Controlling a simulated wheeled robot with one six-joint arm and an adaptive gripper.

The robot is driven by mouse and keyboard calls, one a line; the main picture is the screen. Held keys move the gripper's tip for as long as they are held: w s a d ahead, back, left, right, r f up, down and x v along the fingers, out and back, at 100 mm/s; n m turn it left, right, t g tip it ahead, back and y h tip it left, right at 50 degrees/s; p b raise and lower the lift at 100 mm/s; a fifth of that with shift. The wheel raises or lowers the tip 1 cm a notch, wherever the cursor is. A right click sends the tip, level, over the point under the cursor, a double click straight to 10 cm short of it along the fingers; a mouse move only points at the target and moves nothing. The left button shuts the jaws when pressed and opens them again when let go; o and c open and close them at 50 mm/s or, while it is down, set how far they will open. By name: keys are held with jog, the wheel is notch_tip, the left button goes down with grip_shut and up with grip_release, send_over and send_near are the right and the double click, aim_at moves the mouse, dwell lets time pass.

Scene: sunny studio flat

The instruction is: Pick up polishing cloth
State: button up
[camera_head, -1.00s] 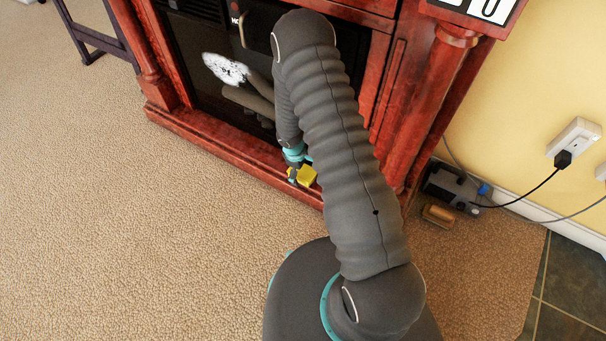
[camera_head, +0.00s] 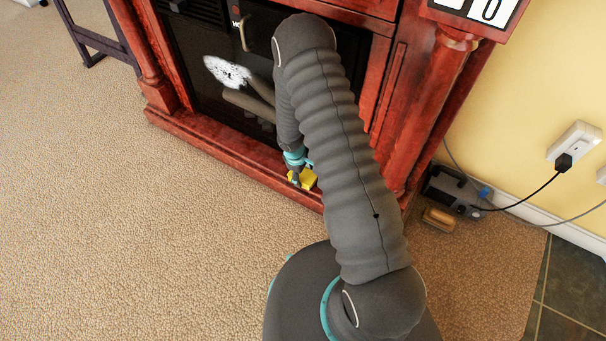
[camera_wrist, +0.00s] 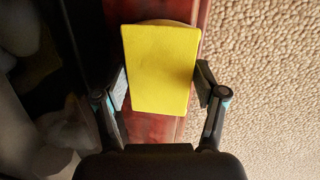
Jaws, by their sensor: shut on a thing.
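The polishing cloth (camera_wrist: 160,68) is a yellow, flat, rectangular block in the wrist view, over the red wooden ledge of the fireplace. My gripper (camera_wrist: 162,88) has one finger at each side edge of the cloth and is shut on it. In the head view the yellow cloth (camera_head: 307,179) shows small at the fireplace base, partly hidden by my gripper (camera_head: 297,176). I cannot tell whether the cloth still touches the ledge.
The red wooden fireplace (camera_head: 220,144) with a dark glass front stands close beyond my gripper. Beige carpet (camera_head: 130,230) is open to the left. A dark device (camera_head: 450,190) with cables and a tan block (camera_head: 438,218) lie on the floor at the right.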

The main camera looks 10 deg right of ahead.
aim_at(302, 175)
jog(key=shift+s+a+r, duration=0.1)
jog(key=shift+r, duration=0.55)
notch_tip(302, 175, up, 6)
jog(key=shift+p, duration=0.75)
jog(key=s+a+b, duration=0.5)
jog(key=s+a, duration=0.9)
jog(key=shift+f, duration=0.15)
